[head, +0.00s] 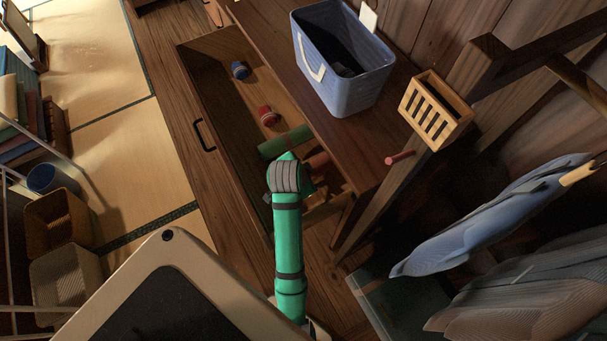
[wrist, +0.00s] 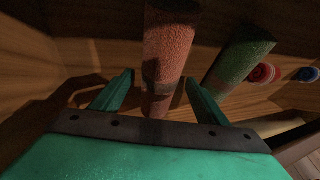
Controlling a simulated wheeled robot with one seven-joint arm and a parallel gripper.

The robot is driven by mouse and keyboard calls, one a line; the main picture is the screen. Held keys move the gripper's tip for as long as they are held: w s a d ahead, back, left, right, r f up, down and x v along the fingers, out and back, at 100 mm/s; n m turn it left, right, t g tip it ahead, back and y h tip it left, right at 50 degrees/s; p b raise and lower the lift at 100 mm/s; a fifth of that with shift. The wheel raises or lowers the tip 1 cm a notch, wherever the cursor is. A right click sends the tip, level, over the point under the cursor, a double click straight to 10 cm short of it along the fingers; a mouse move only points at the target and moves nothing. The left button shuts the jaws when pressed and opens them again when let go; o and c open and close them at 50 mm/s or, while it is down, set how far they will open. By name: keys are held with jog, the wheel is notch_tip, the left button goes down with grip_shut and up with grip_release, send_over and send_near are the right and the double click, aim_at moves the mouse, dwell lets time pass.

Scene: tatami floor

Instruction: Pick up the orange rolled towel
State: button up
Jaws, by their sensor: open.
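The orange rolled towel (wrist: 168,45) lies in an open wooden drawer, with a darker band around it near my gripper. In the wrist view it runs from the top edge down between my fingers. In the head view a reddish part of it (head: 319,163) shows just right of my arm's end; the rest is hidden. My gripper (wrist: 160,78) is open, one finger on each side of the towel's near end. I cannot tell whether the fingers touch it. In the head view my arm hides the fingers.
A green rolled towel (wrist: 240,58) lies right of the orange one, also in the head view (head: 285,142). A red roll (head: 267,115) and a blue roll (head: 239,70) lie farther along the drawer (head: 190,75). A blue basket (head: 345,95) stands on the wooden top beside it.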

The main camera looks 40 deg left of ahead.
jog(key=shift+w+f, duration=0.1)
jog(key=shift+f, duration=0.15)
jog(key=c, duration=1.2)
jog(key=shift+r, duration=0.1)
